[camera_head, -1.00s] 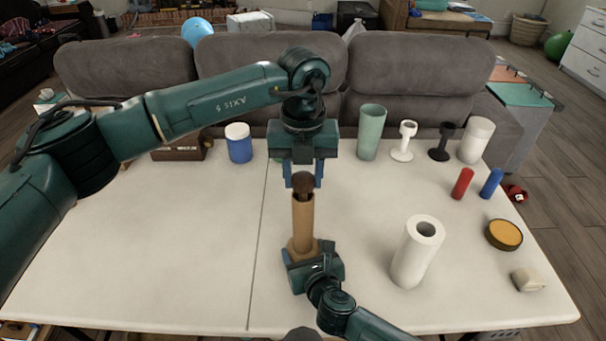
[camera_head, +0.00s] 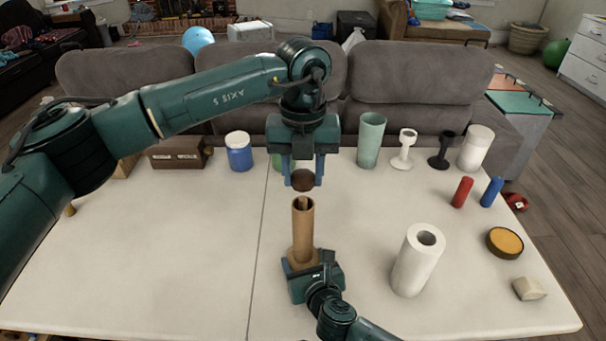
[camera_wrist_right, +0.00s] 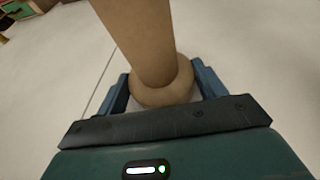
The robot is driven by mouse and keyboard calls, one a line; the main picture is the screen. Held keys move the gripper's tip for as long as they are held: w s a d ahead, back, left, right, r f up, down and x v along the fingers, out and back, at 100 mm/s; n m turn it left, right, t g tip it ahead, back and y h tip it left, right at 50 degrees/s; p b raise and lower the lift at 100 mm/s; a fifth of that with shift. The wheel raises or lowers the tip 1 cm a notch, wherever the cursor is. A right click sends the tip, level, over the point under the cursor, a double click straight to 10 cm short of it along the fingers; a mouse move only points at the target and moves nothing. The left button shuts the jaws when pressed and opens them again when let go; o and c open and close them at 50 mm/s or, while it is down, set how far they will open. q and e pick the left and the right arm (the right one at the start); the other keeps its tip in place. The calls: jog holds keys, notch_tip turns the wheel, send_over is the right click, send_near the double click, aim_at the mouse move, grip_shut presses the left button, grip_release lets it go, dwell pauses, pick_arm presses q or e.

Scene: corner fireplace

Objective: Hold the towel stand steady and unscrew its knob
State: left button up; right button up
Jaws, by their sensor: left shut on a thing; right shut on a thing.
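The towel stand (camera_head: 303,228) is a brown upright tube on a round base, standing on the white table. Its top end is open, with a thin post showing inside. My right gripper (camera_head: 302,262) is shut on the stand's base; in the right wrist view the base (camera_wrist_right: 162,92) sits between its two blue fingers. My left gripper (camera_head: 303,182) is shut on the dark brown knob (camera_head: 302,180) and holds it above the stand, with a clear gap between them.
A white paper roll (camera_head: 417,260) stands right of the stand. Behind are a blue jar (camera_head: 239,151), a brown box (camera_head: 180,153), a green cylinder (camera_head: 370,140), and white and black holders. Red and blue cylinders and a round tan-topped tin (camera_head: 505,242) lie right. The table's left front is clear.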

aim_at(303, 174)
pick_arm(q)
jog(key=shift+r, duration=1.55)
jog(key=shift+c, duration=0.2)
pick_arm(e)
jog(key=o, duration=1.9)
jog(key=shift+o, duration=0.2)
